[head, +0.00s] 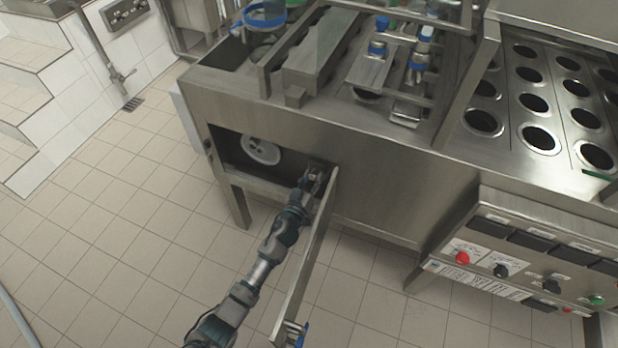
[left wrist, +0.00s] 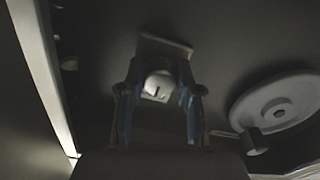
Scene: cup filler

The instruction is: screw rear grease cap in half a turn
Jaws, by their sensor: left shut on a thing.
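My left gripper (head: 314,174) reaches into the open compartment in the front of the steel machine, beside the open door's hinge side. In the left wrist view my left gripper (left wrist: 159,100) has its two fingers on either side of a pale round cap (left wrist: 159,86) with a dark mark on its face, and is shut on it. The cap sits in front of a plate on the dark inner wall. In the head view the cap is hidden by the gripper. My right gripper does not show in either view.
A pale wheel (head: 262,149) sits inside the compartment to the left, and it also shows right of the gripper in the left wrist view (left wrist: 280,101). The open door (head: 308,262) stands right beside my left arm. A control panel (head: 515,262) is farther right. Tiled floor is free to the left.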

